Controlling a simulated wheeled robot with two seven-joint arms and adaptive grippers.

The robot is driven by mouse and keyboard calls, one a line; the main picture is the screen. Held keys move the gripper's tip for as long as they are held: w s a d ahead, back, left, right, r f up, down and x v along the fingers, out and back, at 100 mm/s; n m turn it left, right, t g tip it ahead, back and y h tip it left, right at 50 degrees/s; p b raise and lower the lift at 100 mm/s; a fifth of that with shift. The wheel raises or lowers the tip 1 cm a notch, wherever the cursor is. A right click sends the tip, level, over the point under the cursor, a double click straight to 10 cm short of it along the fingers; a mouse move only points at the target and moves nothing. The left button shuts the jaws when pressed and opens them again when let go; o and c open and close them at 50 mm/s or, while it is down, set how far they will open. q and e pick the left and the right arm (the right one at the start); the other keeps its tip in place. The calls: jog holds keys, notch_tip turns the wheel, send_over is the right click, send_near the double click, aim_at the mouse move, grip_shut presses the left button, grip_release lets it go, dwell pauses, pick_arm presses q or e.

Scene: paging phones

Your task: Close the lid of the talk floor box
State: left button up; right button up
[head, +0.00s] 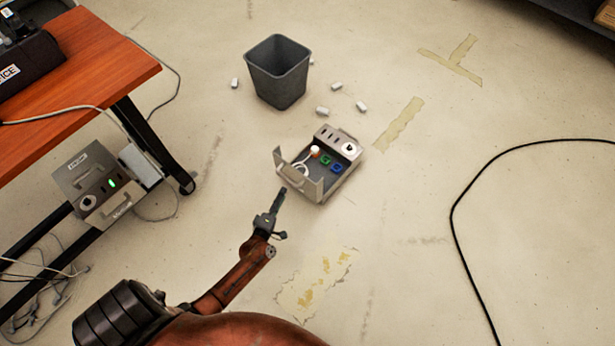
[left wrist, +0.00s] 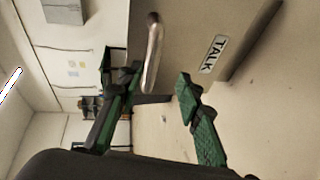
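The talk floor box (head: 350,172) is a grey open case on the floor, holding green and blue parts and a white-and-orange item. Its lid (head: 303,184) stands raised on the side nearest my left arm. In the left wrist view the lid panel (left wrist: 205,22) carries a TALK label (left wrist: 213,54) and a metal handle (left wrist: 153,50). My left gripper (head: 281,194) is just outside the lid. In the left wrist view its green-padded fingers (left wrist: 148,88) are apart, with the handle's end between or just ahead of the tips; contact is unclear. My right gripper is not in view.
A dark waste bin (head: 278,72) stands behind the box with several white crumpled pieces around it. An orange-topped table (head: 95,60) is at left, with another grey box (head: 95,185) below it. A black cable (head: 455,215) curves across the right floor.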

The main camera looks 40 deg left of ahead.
aim_at(287, 179)
pick_arm(q)
jog(key=shift+n+y, duration=0.5)
jog(key=shift+n, duration=0.2)
jog(key=b+x, duration=0.1)
jog(key=x, duration=0.1)
jog(key=b+x, duration=0.1)
jog(key=x, duration=0.2)
jog(key=a+x, duration=0.1)
jog(key=x, duration=0.2)
jog(key=shift+s+d+r+b, duration=0.1)
jog(key=shift+r+b, duration=0.3)
jog(key=shift+w+a, duration=0.2)
jog(key=shift+w, duration=0.3)
jog(key=shift+r, duration=0.1)
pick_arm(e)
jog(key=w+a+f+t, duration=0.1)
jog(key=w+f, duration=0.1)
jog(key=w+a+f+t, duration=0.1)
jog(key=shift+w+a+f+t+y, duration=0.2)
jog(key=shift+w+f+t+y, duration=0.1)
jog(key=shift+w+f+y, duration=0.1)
pick_arm(q)
jog(key=shift+c, duration=0.7)
grip_shut()
